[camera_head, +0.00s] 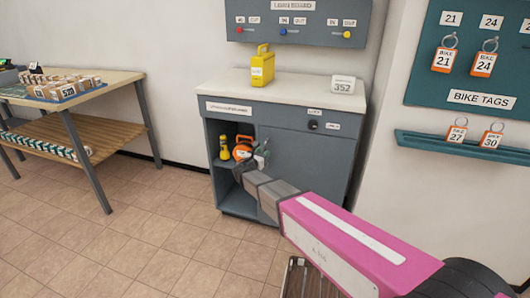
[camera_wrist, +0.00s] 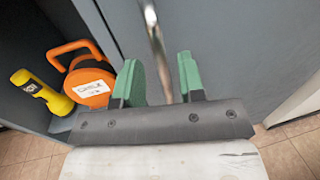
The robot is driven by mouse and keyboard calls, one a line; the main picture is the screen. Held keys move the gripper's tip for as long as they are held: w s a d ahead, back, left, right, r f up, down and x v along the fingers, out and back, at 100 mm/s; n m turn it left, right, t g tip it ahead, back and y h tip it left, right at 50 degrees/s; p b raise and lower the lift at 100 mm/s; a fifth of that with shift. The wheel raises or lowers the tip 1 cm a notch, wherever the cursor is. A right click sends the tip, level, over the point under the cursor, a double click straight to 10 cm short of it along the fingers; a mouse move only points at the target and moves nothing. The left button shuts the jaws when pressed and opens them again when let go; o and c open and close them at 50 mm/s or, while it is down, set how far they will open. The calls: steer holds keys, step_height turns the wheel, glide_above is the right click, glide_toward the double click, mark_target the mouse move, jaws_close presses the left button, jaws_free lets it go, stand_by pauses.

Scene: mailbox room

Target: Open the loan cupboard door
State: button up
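The grey loan cupboard (camera_head: 232,198) stands against the wall under a pale top. Its left part is open, and a flat grey door panel (camera_head: 315,160) covers the right part. In the wrist view a vertical metal bar handle (camera_wrist: 154,35) is on the grey panel (camera_wrist: 235,50). My gripper (camera_wrist: 158,68) is open, its green fingers on either side of the handle's lower part, with gaps showing on both sides. In the head view my gripper (camera_head: 259,160) is at the edge of the opening, and my wrist hides part of the panel.
A yellow torch (camera_wrist: 40,92) and orange reel (camera_wrist: 88,85) sit inside, left of my gripper. A yellow case (camera_head: 262,68) and white 352 box (camera_head: 342,85) stand on top. Floor left of the cupboard is clear.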

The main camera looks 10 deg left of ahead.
steer(key=shift+x, duration=1.4)
steer(key=shift+s, duration=0.1)
jaws_close()
